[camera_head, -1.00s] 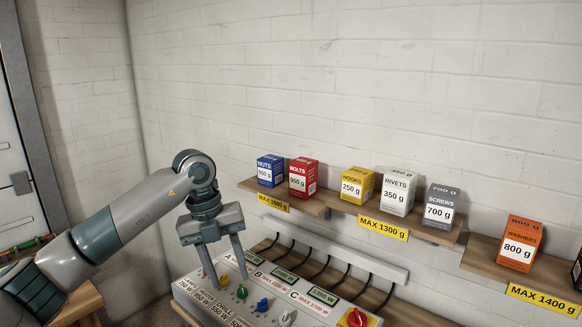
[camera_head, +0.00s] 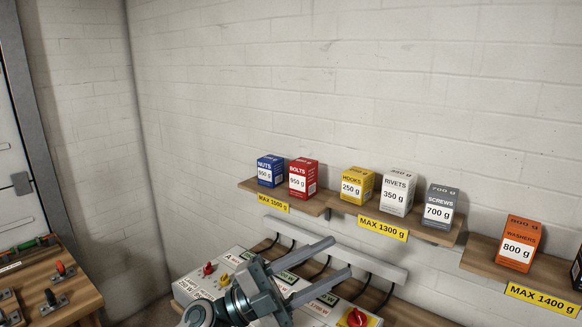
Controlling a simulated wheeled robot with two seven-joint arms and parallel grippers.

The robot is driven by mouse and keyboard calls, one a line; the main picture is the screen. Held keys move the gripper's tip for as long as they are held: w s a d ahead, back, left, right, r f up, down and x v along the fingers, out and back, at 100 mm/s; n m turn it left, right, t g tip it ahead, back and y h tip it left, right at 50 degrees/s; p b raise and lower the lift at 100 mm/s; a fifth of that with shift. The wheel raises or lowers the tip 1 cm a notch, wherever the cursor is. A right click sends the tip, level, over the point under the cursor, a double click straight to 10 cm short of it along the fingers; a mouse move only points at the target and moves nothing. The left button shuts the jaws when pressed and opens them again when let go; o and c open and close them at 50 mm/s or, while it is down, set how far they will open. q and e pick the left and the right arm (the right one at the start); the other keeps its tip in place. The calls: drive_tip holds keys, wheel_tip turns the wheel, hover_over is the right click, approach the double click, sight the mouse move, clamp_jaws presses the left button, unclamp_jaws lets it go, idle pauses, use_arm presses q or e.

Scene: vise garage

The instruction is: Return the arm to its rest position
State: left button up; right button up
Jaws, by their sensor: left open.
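My left gripper (camera_head: 337,263) is low in the middle of the head view, in front of the switch panel (camera_head: 183,292). Its two fingers are apart and point to the upper right, with nothing between them. The gripper and its wrist hide the middle of the panel. The rest of my left arm is below the frame. My right gripper is not in view.
Wall shelves hold a blue nuts box (camera_head: 270,171), a red bolts box (camera_head: 303,177), and yellow, white, grey and orange boxes (camera_head: 520,243). A wooden bench (camera_head: 75,290) with toggle clamps stands at lower left. A red knob (camera_head: 355,317) sits at the panel's right end.

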use_arm(q)
drive_tip(key=w+a+f+n+t+y, duration=0.2)
drive_tip(key=a+f+n+t+y, duration=0.2)
drive_tip(key=a+n+t+y, duration=0.5)
drive_tip(key=w+a+f+n+t+y, duration=0.3)
drive_tip(key=a+f+n+t+y, duration=0.3)
drive_tip(key=n, duration=0.5)
drive_tip(key=s+a+f+n+g+y, duration=0.25)
drive_tip(key=a+f, duration=0.25)
drive_tip(key=f, duration=0.3)
drive_tip(key=s+a+f+n+g+y, duration=0.2)
drive_tip(key=s+a+f+n+y, duration=0.25)
drive_tip(key=f, duration=0.35)
drive_tip(key=s+a+f+g, duration=0.2)
drive_tip(key=s+f+g, duration=0.55)
drive_tip(key=s, duration=0.65)
drive_tip(key=s+a+f+g, duration=0.2)
drive_tip(key=s+f+g, duration=0.2)
drive_tip(key=s+f, duration=0.85)
wheel_tip(320, 180, down, 24)
drive_tip(key=s+g, duration=0.1)
drive_tip(key=s, duration=0.1)
drive_tip(key=s+a+f+g, duration=0.1)
drive_tip(key=s+a+f, duration=0.2)
drive_tip(key=s+f, duration=1.6)
drive_tip(key=shift+f+g, duration=0.3)
drive_tip(key=shift+g, duration=0.1)
